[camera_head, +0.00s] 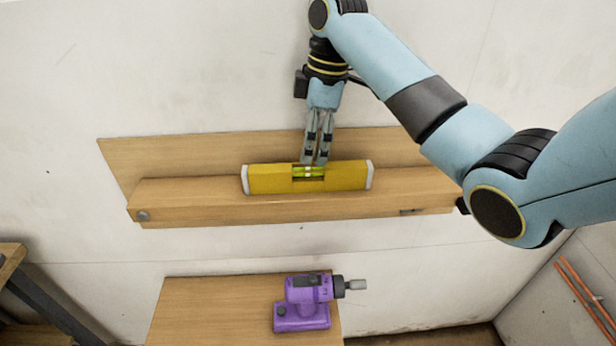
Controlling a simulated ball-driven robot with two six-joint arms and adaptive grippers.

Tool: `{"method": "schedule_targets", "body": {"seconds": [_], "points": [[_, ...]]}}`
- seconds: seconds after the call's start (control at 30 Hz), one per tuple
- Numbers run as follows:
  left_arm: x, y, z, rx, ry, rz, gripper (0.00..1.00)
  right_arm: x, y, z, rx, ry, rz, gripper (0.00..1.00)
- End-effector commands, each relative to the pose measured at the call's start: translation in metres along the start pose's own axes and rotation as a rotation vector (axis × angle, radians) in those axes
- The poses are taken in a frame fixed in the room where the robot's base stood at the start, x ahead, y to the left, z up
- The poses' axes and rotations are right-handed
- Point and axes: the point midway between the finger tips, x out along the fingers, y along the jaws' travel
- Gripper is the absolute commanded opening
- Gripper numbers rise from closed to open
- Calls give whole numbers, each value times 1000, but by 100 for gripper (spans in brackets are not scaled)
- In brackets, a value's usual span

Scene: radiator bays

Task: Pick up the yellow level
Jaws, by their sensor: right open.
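The yellow level (270,179) lies lengthwise along the wooden wall shelf (200,213). It has pale end caps and a green vial in a cut-out at its middle. My right gripper (316,162) points down at the middle of the level, its fingertips at the level's back upper edge in the picture. The gripper is open, with a narrow gap between its fingers. I cannot tell whether the fingertips touch the level. My left gripper is not in view.
A purple drill (302,304) stands on a lower wooden surface (205,310) below the shelf. A pale wall (200,70) is behind the shelf. A wooden bench corner (10,262) shows at left, and orange pipes (585,293) at right. The shelf is clear left of the level.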

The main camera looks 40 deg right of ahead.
Motion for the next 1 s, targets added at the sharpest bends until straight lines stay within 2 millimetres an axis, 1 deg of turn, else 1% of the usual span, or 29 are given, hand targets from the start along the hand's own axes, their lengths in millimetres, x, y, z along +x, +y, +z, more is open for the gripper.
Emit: {"method": "schedule_targets", "body": {"seconds": [0.17,0.33,0.4,0.47,0.57,0.73,0.77,1.0], "points": [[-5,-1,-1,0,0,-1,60,13,-2,-1,-1,0,-3,56],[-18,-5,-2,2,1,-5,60,38,-8,-2,1,0,-4,56],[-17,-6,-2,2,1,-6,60,49,-7,-1,0,-1,-1,56],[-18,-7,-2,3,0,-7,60,56,-7,-1,1,-1,0,56],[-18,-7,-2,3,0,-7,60,60,-7,-1,0,-1,1,56],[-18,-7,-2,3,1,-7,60,61,-7,-1,0,-1,1,56],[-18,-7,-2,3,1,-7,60,61,-7,-1,0,-1,1,53],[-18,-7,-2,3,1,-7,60,60,-6,-1,0,-1,1,22]]}}
